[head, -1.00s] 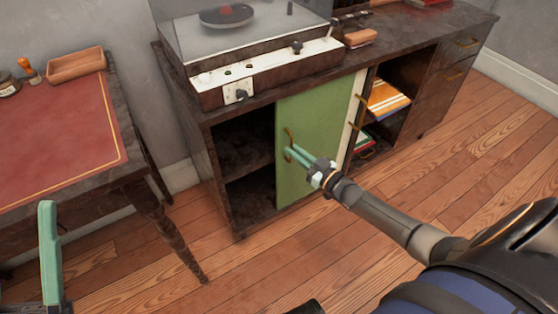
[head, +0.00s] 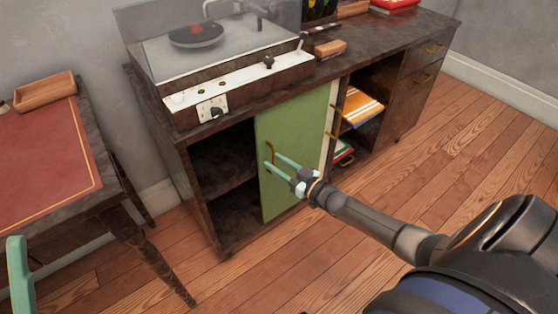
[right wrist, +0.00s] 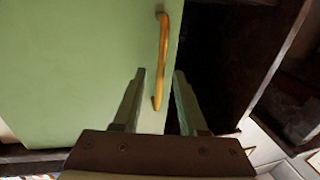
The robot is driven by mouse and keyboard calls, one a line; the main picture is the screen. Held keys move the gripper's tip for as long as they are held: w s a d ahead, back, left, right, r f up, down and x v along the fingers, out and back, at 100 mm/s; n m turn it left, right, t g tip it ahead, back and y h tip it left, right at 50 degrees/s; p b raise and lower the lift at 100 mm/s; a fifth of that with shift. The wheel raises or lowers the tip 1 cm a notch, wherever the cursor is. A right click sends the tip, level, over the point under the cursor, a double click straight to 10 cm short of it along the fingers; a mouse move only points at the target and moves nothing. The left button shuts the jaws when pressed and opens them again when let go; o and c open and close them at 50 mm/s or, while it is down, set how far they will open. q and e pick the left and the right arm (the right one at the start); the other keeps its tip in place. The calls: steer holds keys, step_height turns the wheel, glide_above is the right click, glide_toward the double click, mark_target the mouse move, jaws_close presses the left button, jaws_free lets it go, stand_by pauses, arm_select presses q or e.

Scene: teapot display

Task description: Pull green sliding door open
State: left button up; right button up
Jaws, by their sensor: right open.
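The green sliding door (head: 295,120) covers the middle of the dark cabinet; the compartment to its left is uncovered. Its brass handle (head: 269,152) is near the door's left edge. My right gripper (head: 277,164) is open at the handle. In the right wrist view, the handle (right wrist: 162,58) shows between the two separated fingers (right wrist: 158,74), with its lower end nearer the palm; I cannot tell whether a finger touches it.
A record player (head: 215,55) stands on the cabinet (head: 400,40). A pale door edge (head: 329,122) shows just right of the green door, near a shelf with an orange-striped item (head: 360,107). A red-topped desk (head: 40,160) stands left. Wooden floor (head: 440,170) is free at right.

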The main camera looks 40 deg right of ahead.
arm_select(q)
steer(key=shift+w+a+f+n+y+p, duration=0.15)
steer(key=shift+w+f+n+y+p, duration=0.1)
steer(key=shift+w+n+y+p, duration=0.35)
steer(key=shift+w+a+f+n+y+p, duration=0.1)
steer(key=shift+w+f+n+y+p, duration=0.1)
steer(key=shift+w+n+y+p, duration=0.45)
steer(key=shift+w+a+f+n+y+p, duration=0.2)
steer(key=shift+w+y+p, duration=0.3)
steer(key=shift+y, duration=0.35)
arm_select(e)
steer(key=v, duration=1.2)
steer(key=shift+s, duration=0.2)
arm_select(q)
steer(key=shift+s+d, duration=0.1)
arm_select(e)
steer(key=shift+r, duration=0.1)
